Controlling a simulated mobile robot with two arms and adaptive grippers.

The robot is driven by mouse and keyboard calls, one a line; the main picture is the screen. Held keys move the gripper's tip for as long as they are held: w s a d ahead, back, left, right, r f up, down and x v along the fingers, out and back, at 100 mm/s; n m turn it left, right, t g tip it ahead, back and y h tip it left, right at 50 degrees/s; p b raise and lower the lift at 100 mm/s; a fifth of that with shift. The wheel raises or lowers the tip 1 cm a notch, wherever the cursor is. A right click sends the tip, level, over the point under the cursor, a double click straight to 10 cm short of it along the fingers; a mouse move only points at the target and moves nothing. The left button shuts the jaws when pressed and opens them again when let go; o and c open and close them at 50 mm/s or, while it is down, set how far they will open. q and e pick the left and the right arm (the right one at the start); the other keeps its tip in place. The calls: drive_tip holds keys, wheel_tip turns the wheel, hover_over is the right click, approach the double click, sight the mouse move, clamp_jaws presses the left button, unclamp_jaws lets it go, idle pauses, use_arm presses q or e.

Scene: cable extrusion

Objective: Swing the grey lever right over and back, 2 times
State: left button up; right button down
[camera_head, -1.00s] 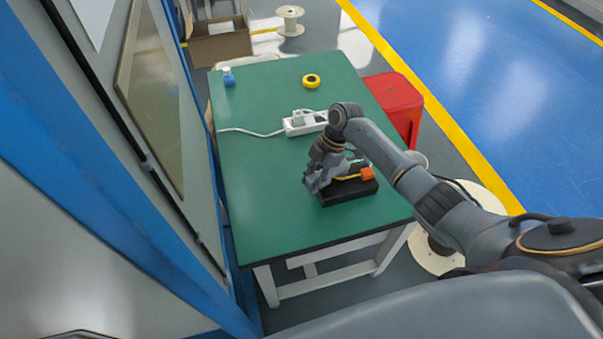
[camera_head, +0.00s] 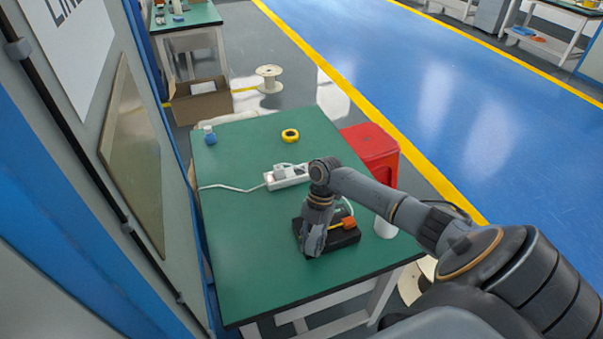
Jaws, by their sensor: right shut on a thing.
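A black box (camera_head: 345,240) with an orange block (camera_head: 348,223) and a yellow part on top lies on the near half of the green table (camera_head: 250,270). My right gripper (camera_head: 313,243) points down over the left part of this box. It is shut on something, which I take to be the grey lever. The lever itself is hidden behind the fingers and cannot be told apart from them, so its tilt does not show. My left gripper is not in view.
A white power strip (camera_head: 286,176) with a cable lies behind the box. A yellow tape roll (camera_head: 290,135) and a blue bottle (camera_head: 209,136) stand farther back. A red bin (camera_head: 372,150) is beside the table's right edge. The table's left and near parts are clear.

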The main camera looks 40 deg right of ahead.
idle(0.4)
drive_tip(key=c, duration=1)
unclamp_jaws()
drive_tip(key=shift+c, duration=0.2)
drive_tip(key=v, duration=1.2)
drive_tip(key=shift+d, duration=0.15)
